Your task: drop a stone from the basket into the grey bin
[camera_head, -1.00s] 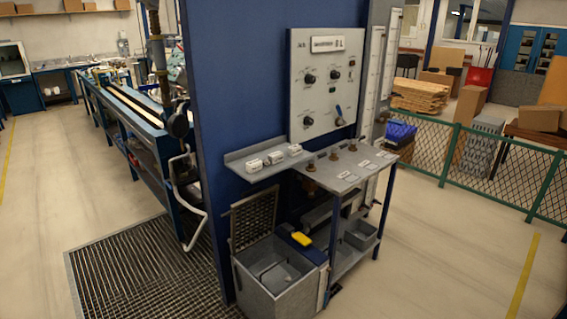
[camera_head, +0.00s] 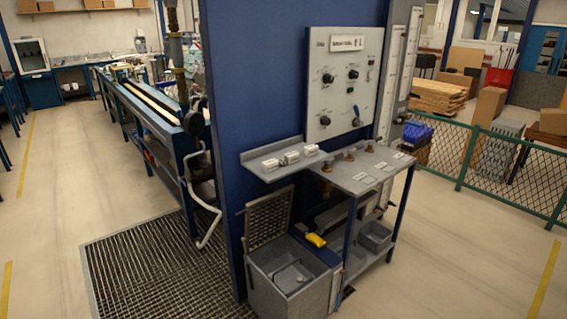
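A grey open-topped bin (camera_head: 262,291) stands on the floor at the foot of the blue wall. A perforated grey panel (camera_head: 268,222) stands upright at its back edge. A flat grey piece (camera_head: 293,277) shows inside it. Smaller grey bins sit on the bench's lower shelf, one at its right end (camera_head: 376,236). I cannot tell which bin the task means. No stone and no clear basket can be made out. My gripper is not in view.
A metal bench (camera_head: 360,178) with brass fittings stands right of the bin, beneath a control panel (camera_head: 343,85). A yellow object (camera_head: 316,240) lies beside the bin. A floor grating (camera_head: 150,270) is at left. A green mesh fence (camera_head: 500,165) bounds the right; floor before it is clear.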

